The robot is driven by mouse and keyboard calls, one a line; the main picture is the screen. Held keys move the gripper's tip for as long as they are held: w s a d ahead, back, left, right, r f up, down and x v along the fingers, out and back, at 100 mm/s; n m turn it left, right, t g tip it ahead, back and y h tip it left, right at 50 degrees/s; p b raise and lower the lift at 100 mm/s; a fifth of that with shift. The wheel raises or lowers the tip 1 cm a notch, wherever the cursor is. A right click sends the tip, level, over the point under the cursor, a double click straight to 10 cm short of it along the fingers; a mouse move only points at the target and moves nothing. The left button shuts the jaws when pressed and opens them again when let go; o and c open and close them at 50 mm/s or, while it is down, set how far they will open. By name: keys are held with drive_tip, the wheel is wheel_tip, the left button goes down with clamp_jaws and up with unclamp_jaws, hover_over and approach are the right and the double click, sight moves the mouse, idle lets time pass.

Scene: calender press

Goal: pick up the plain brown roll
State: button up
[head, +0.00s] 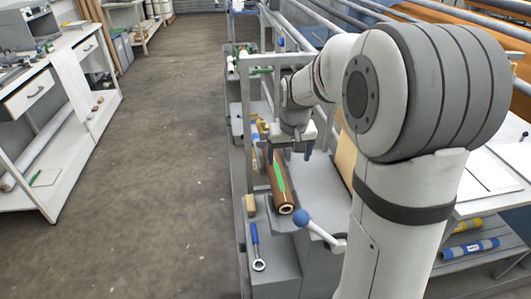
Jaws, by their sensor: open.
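A brown roll (284,200) with a pale hollow end and a bright green strip along its side lies on the grey machine ledge, its near end toward the camera. It is the only brown roll I can make out, and it is not plain. My gripper (287,156) is above the far end of this roll, pointing down, with its jaws apart on either side of it. The gripper hides the far end. I cannot tell whether the fingers touch the roll.
A lever with a blue ball (301,217) stands close to the roll's near end. The floor at left is clear.

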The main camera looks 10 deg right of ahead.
drive_tip(key=b, duration=0.1)
hover_over(277, 170)
drive_tip(key=s, duration=0.2)
drive_tip(key=shift+g, duration=0.3)
drive_tip(key=f, duration=1.1)
drive_tip(key=shift+w+d+f, duration=0.2)
drive_tip(key=shift+w+f, duration=0.05)
drive_tip(key=f, duration=0.3)
drive_tip(key=w+f+p, duration=0.1)
drive_tip(key=f, duration=0.4)
drive_tip(key=shift+w+a+f, duration=0.15)
drive_tip(key=shift+w+f, duration=0.15)
drive_tip(key=shift+f, duration=0.05)
drive_tip(key=shift+c, duration=0.2)
drive_tip(key=shift+r, duration=0.1)
drive_tip(key=c, duration=1.3)
